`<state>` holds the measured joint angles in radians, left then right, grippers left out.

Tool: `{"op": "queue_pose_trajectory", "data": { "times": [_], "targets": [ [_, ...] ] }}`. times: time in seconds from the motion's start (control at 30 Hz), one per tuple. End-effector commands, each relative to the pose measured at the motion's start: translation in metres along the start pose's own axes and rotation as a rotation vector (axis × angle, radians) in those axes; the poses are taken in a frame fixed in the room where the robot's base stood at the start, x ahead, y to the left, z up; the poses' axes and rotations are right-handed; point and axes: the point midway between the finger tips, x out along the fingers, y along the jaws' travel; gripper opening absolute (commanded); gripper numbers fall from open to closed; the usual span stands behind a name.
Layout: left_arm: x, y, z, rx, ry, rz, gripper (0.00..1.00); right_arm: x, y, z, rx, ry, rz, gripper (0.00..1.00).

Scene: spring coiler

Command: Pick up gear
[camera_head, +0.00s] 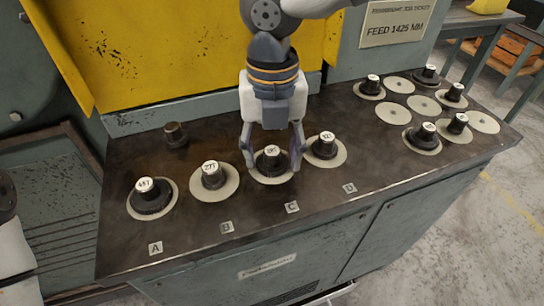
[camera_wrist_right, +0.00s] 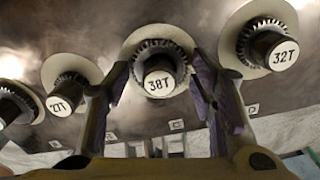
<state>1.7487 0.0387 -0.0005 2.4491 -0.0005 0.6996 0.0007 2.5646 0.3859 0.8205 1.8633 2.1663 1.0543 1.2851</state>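A dark gear with a white 38T label (camera_wrist_right: 158,84) stands on a pale round disc at position C, where it also shows in the head view (camera_head: 271,160). My right gripper (camera_head: 272,166) points down over it. In the wrist view the right gripper's fingers (camera_wrist_right: 163,95) are spread, one on each side of the gear, with visible gaps. My left gripper is out of view.
The gears stand on a dark bench top (camera_head: 215,240). More dark gears and several bare pale discs (camera_head: 393,113) are at its right end. A small dark post (camera_head: 175,135) stands at the back left, before the yellow machine (camera_head: 150,50). The front strip is clear.

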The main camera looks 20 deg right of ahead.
Motion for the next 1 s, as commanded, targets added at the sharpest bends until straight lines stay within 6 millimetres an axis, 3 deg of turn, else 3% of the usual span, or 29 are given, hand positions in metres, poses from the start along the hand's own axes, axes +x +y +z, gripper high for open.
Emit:
{"op": "queue_pose_trajectory", "data": {
  "times": [0.03, 0.17, 0.47, 0.67, 0.9, 1.0],
  "targets": [
    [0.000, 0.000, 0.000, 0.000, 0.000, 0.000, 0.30, 0.000, 0.000, 0.000, 0.000, 0.000, 0.000, 0.32],
    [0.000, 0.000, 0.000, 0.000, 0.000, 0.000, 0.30, 0.000, 0.000, 0.000, 0.000, 0.000, 0.000, 0.03],
    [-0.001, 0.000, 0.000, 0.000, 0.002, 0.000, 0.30, -0.004, 0.000, 0.001, 0.000, -0.002, 0.001, 0.03],
    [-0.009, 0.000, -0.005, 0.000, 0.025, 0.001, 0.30, -0.037, 0.001, 0.001, 0.001, -0.009, 0.005, 0.03],
    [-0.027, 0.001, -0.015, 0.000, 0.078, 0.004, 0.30, -0.097, 0.033, -0.038, -0.004, -0.015, 0.003, 0.03],
    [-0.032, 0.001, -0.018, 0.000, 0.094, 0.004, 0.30, -0.110, 0.053, -0.063, -0.006, -0.012, 0.001, 0.03]
  ]
}}
